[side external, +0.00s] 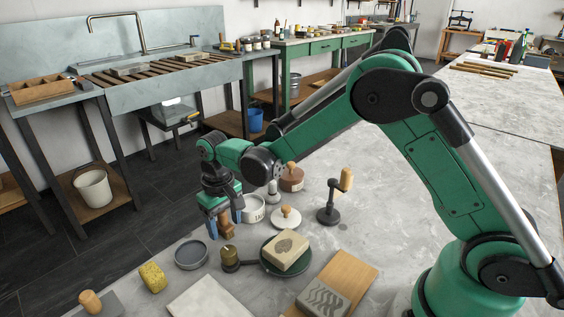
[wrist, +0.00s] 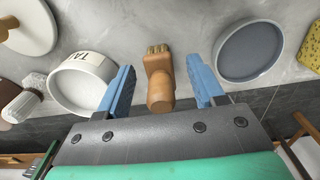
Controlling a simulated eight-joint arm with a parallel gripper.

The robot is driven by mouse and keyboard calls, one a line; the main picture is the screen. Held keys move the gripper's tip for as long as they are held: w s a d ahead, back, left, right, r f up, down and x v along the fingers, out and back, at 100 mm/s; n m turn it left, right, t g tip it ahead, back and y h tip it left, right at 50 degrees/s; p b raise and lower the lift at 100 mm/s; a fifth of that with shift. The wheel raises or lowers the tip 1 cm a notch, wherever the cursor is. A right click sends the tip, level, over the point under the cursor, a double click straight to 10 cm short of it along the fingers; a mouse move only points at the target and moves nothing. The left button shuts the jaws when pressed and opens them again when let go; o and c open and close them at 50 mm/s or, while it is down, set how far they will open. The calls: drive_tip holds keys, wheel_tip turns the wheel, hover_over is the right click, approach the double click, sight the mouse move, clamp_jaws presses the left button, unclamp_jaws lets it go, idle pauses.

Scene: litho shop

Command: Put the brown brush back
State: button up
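The brown brush (wrist: 158,82) has a wooden handle and a short tuft of pale bristles. In the wrist view it lies between the two blue fingers of my gripper (wrist: 160,88), with a gap on each side. In the side external view the brown brush (side external: 225,224) shows just below and between the fingers of my gripper (side external: 224,217), near the table's far-left edge. My gripper is open. I cannot tell from these views whether the brush stands on the table.
A white bowl with lettering (wrist: 84,88) is close left of the fingers in the wrist view, and a grey-blue dish (wrist: 250,50) is close right. A yellow sponge (side external: 153,278), a dark plate (side external: 266,267) with a carved block (side external: 285,251) and a wooden-handled roller stand (side external: 329,212) are nearby.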

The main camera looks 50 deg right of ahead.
sight(226, 213)
wheel_tip(226, 213, up, 12)
drive_tip(key=shift+f, duration=0.25)
drive_tip(key=s+d+t, duration=0.3)
drive_tip(key=s, duration=0.3)
drive_tip(key=s+d+r+t, duration=0.1)
drive_tip(key=s+d+t, duration=0.2)
drive_tip(key=s, duration=0.4)
drive_tip(key=shift+t, duration=0.6)
drive_tip(key=shift+s, duration=0.1)
idle(0.5)
